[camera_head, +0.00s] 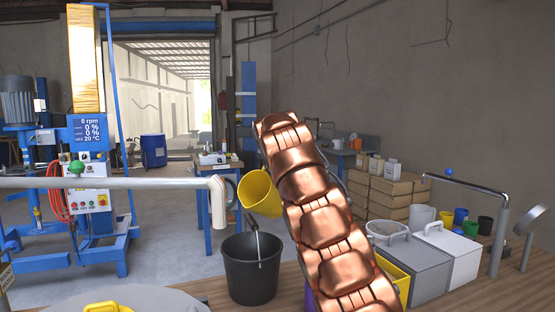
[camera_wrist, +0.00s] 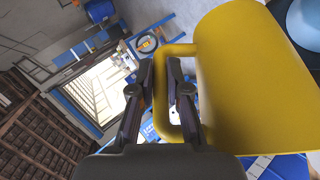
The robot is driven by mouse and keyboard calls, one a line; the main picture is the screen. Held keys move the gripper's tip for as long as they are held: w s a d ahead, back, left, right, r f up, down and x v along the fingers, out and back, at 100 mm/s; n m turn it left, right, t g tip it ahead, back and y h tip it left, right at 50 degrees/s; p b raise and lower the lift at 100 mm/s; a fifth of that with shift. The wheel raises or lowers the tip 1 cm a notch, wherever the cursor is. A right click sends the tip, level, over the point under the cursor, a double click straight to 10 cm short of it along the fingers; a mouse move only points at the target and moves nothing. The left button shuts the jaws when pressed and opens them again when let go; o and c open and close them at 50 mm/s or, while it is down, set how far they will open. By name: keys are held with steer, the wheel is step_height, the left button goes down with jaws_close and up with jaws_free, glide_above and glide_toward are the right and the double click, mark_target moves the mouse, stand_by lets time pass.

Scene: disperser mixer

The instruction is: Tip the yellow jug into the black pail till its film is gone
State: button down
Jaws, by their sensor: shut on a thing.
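The yellow jug (camera_head: 262,195) is tilted in the air, its mouth end toward the left, above the black pail (camera_head: 252,272). In the wrist view my gripper (camera_wrist: 161,72) is shut on the handle of the yellow jug (camera_wrist: 245,85), whose body fills the right side. In the head view my copper arm hides the gripper.
A horizontal pipe (camera_head: 120,183) ends in a downward bend just left of the jug. A blue mixer frame (camera_head: 105,225) stands at the left. Grey and white boxes (camera_head: 452,250) and several small cups stand at the right. A blue table (camera_head: 222,215) stands behind.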

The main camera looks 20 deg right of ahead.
steer(key=shift+r+m+g+y+p, duration=0.3)
steer(key=shift+r+g+y+p, duration=0.5)
steer(key=shift+p, duration=2.4)
steer(key=g+p, duration=0.1)
steer(key=p, duration=0.2)
steer(key=shift+r+y, duration=0.1)
steer(key=shift+y, duration=0.3)
steer(key=g+y+p, duration=0.1)
steer(key=p, duration=0.6)
steer(key=r+m+g+y+p, duration=0.1)
steer(key=y+p, duration=0.1)
steer(key=p, duration=0.5)
steer(key=shift+r+g+y, duration=0.1)
steer(key=shift+g+y, duration=0.2)
steer(key=shift+g, duration=0.1)
steer(key=shift+p, duration=0.55)
steer(key=y+p, duration=0.1)
steer(key=p, duration=0.2)
steer(key=shift+m+g, duration=0.3)
steer(key=shift+g, duration=0.1)
steer(key=shift+p, duration=0.55)
